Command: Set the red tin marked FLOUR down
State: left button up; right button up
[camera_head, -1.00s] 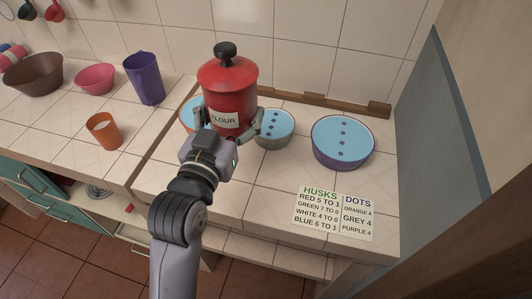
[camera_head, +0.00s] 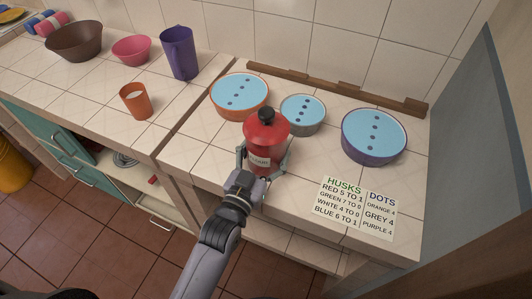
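The red tin (camera_head: 267,133) marked FLOUR has a black knob on its lid. It is upright at the front of the tiled counter, in front of the orange and grey bowls. My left gripper (camera_head: 263,160) has one finger on each side of the tin's lower body and appears shut on it. The tin's base is mostly hidden by the gripper, so I cannot tell whether it touches the counter. My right gripper is not in view.
Blue-topped bowls with dots stand behind and right: orange (camera_head: 240,97), grey (camera_head: 302,115), purple (camera_head: 373,137). A printed card (camera_head: 355,207) lies right of the tin. An orange cup (camera_head: 136,102) and purple jug (camera_head: 180,53) stand left. Bare tiles lie between tin and card.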

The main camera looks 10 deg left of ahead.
pick_arm(q)
jog(key=shift+f, duration=0.35)
jog(key=shift+f, duration=0.1)
jog(key=o, duration=1.4)
jog(key=shift+f, duration=0.1)
jog(key=shift+o, duration=0.2)
